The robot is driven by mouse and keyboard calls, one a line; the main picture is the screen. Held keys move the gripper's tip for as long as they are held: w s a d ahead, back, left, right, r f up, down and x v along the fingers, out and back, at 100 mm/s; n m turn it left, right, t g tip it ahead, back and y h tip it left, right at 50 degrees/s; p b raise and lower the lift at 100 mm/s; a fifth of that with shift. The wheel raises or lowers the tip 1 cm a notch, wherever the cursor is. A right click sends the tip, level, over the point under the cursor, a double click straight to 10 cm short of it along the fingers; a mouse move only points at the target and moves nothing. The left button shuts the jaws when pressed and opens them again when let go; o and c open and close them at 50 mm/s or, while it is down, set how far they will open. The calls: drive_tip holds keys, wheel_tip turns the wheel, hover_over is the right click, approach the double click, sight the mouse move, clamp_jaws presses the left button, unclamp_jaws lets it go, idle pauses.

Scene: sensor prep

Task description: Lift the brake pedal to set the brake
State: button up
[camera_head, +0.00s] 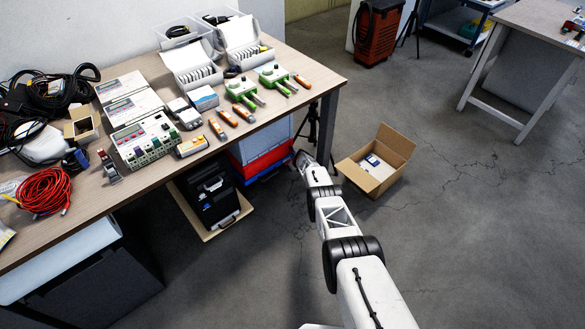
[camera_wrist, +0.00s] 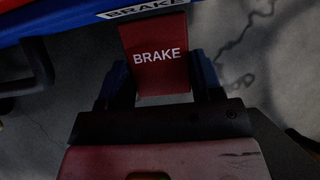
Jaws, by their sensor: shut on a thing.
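The brake pedal (camera_wrist: 159,60) is a red plate marked BRAKE in white, in the upper middle of the wrist view. My gripper (camera_wrist: 160,92) has its dark fingers on either side of the pedal's lower part and is shut on it. A second BRAKE label (camera_wrist: 140,10) is on the blue edge above the pedal. In the head view, my arm reaches down to the red and blue cart (camera_head: 262,148) under the table's right end. The pedal and my fingertips are too small or hidden to make out there.
The wooden table (camera_head: 310,70) with devices and tools stands above and left of my arm. A black case (camera_head: 208,190) on a wooden board is left of the cart. An open cardboard box (camera_head: 375,180) sits on the floor close to my arm's right.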

drive_tip(key=shift+s+a, duration=0.1)
drive_tip(key=shift+a, duration=0.05)
drive_tip(key=o, duration=1.3)
drive_tip(key=shift+d+r, duration=0.3)
drive_tip(key=shift+r, duration=0.15)
drive_tip(key=shift+r, duration=0.15)
drive_tip(key=shift+v, duration=3.35)
drive_tip(key=shift+s, duration=0.2)
